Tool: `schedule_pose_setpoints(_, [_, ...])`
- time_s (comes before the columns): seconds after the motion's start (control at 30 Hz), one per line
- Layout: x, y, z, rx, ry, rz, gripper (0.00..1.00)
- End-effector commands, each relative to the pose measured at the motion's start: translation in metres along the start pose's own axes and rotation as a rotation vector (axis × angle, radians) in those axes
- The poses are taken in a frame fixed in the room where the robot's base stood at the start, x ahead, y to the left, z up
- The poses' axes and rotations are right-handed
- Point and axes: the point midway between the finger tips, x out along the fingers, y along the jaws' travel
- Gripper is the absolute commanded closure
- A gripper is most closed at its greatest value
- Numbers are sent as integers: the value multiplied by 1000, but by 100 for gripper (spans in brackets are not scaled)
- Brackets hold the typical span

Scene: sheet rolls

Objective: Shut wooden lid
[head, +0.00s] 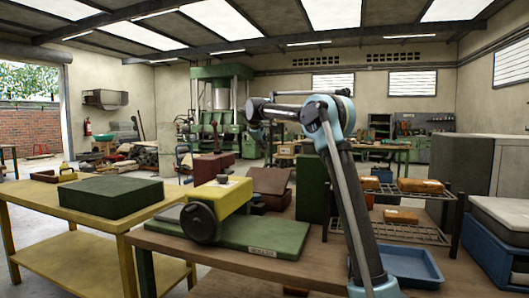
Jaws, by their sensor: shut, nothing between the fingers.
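My gripper (254,115) is at the far end of my light blue arm, raised in the air above the bench; it is small, and its fingers look shut and empty. No wooden lid can be made out for certain. A brown box-like thing (270,181) stands behind the bench, below and apart from my gripper; whether its top is a lid, and whether it is open, I cannot tell. A low open brown tray or box (54,176) sits at the far left, on the yellow table's back edge.
A yellow device (224,196) with a dark wheel lies on a green board (262,238) on the brown bench (190,243). A dark green block (103,196) lies on the yellow table (50,200). A wire rack (425,234) and blue tray (411,265) are at right.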

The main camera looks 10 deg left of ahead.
Motion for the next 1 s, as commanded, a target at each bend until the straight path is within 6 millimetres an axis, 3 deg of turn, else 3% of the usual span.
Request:
schedule_pose_setpoints(0.5, [90, 1, 2, 2, -2, -1, 100])
schedule_pose_setpoints(0.73, [111, 0, 2, 0, -1, 0, 100])
schedule_pose_setpoints(1.0, [116, 0, 2, 0, -1, 0, 100])
